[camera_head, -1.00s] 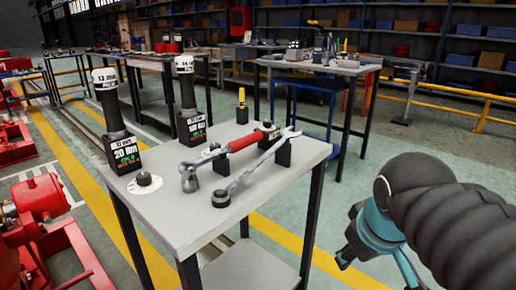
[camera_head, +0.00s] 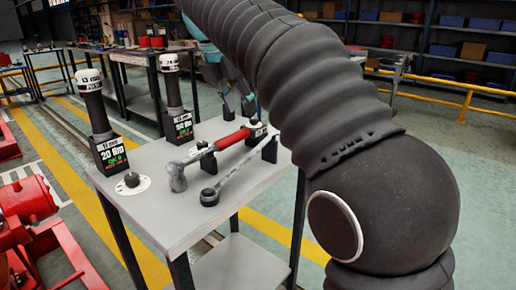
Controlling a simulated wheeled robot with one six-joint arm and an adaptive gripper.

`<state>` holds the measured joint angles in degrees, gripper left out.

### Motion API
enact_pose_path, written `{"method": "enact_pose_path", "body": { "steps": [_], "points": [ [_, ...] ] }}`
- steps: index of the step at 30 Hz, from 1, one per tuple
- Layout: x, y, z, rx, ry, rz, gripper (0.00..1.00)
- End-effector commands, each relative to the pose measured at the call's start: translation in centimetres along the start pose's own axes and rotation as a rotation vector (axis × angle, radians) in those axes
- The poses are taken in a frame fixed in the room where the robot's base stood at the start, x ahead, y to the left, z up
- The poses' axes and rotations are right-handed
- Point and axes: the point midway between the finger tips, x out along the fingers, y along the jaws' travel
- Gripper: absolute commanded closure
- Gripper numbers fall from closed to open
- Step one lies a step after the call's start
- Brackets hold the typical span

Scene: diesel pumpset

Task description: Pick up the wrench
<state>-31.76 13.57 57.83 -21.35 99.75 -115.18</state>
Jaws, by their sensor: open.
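The grey wrench (camera_head: 236,177) rests on black holders on the small grey table. Its ring end is toward the front, and its far end is partly hidden by my arm. Beside it on the left lies a tool with a red handle (camera_head: 234,139) and a rounded metal head, also on black holders. My gripper (camera_head: 241,107) is open and points down over the back of the table, behind the wrench and close to the far end of the red-handled tool. My arm hides part of the gripper. I see nothing held in it.
Two dark upright tools with white caps stand in labelled black holders, one at the left (camera_head: 97,110) and one farther back (camera_head: 174,90). A black knob (camera_head: 132,180) sits on the table's (camera_head: 152,215) front left. Red machinery (camera_head: 32,215) stands at left.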

Motion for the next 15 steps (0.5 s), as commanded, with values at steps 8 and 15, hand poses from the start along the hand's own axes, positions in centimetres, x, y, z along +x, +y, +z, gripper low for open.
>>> {"method": "enact_pose_path", "body": {
  "steps": [8, 15],
  "points": [
    [4.2, 0.0, 0.0, -0.008, 0.001, -0.005, 0.54],
    [7.7, -0.1, 0.0, -0.007, 0.000, -0.002, 0.54]
  ]
}}
